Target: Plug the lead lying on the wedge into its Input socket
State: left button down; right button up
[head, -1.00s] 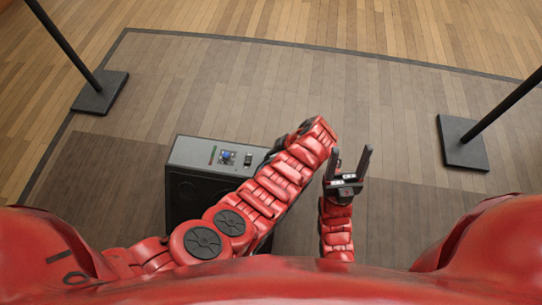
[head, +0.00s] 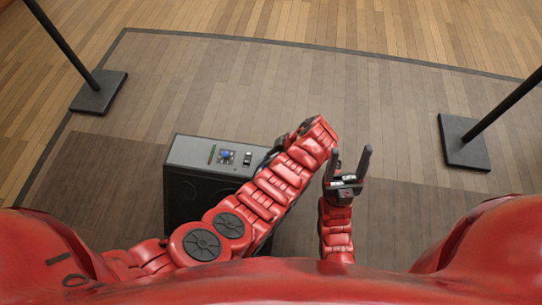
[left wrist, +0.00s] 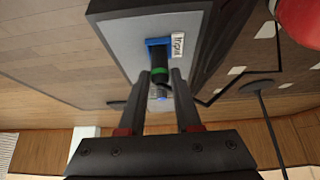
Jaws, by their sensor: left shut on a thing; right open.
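The wedge (head: 190,152), a dark box with a grey top panel, stands on the floor left of centre in the head view. In the left wrist view, a blue socket (left wrist: 158,45) sits on its grey panel beside a white label (left wrist: 179,47) reading "Input". My left gripper (left wrist: 160,76) is shut on the lead's plug (left wrist: 161,63), which is black with a green ring. The plug points at the blue socket and its front end meets it; I cannot tell how deep it is. My forearm hides this in the head view. My right gripper (head: 349,165) is open and empty, fingers up.
The wedge's panel also carries a small blue part (head: 226,154) and other small fittings. Two stands with square dark bases (head: 99,92) (head: 463,142) stand far left and far right. The floor beyond the wedge is clear.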

pick_arm(q)
jog(key=shift+s+f, duration=0.1)
dwell(0.3)
jog(key=c, duration=0.5)
grip_release()
